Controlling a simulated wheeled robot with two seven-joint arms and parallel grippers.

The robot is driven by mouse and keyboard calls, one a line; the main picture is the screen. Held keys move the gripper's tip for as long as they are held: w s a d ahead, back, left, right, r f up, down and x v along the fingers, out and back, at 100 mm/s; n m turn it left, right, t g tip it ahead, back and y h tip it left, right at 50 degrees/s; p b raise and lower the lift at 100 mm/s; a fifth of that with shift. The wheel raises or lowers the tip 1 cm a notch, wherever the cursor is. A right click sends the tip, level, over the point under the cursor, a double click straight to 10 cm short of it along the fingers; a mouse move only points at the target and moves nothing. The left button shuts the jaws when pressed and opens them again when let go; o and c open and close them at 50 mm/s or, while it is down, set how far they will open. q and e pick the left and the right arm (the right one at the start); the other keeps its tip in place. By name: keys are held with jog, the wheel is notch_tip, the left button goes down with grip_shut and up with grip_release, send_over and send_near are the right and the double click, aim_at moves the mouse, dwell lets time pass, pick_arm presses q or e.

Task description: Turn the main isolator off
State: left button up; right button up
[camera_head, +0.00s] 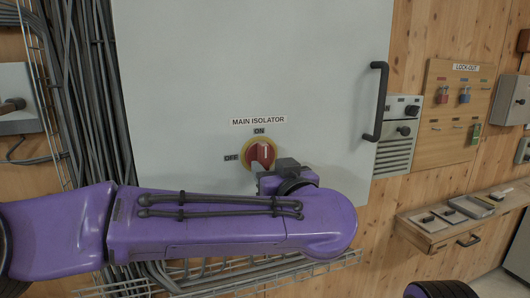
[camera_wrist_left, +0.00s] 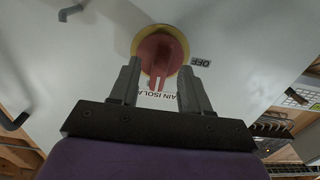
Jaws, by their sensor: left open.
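The main isolator is a red rotary knob (camera_head: 260,153) on a yellow disc, on the door of a pale grey cabinet (camera_head: 240,60). Its white mark points up towards the ON label (camera_head: 259,131); the OFF label (camera_head: 231,158) is to its left. My left gripper (camera_head: 268,172) is at the knob's lower right in the head view, partly hidden by my purple wrist. In the left wrist view, the open fingers (camera_wrist_left: 159,76) appear on either side of the near part of the red knob (camera_wrist_left: 160,52), with nothing gripped. I cannot tell whether they touch it.
A black door handle (camera_head: 378,101) stands out at the cabinet's right edge. A lock-out board (camera_head: 452,117) with padlocks and a small control box (camera_head: 399,132) are further right. A wooden shelf (camera_head: 462,222) holds small items. Cables (camera_head: 92,90) run down the left.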

aim_at(266, 164)
pick_arm(q)
jog(key=p+x, duration=0.1)
jog(key=x, duration=0.2)
jog(key=shift+s+a+r, duration=0.1)
jog(key=shift+r, duration=0.1)
jog(key=shift+w+a, duration=0.1)
jog(key=shift+w, duration=0.2)
jog(key=shift+w+f, duration=0.15)
pick_arm(e)
notch_tip(266, 164, up, 2)
jog(key=shift+s+r, duration=0.1)
jog(key=shift+s, duration=0.05)
pick_arm(q)
grip_shut()
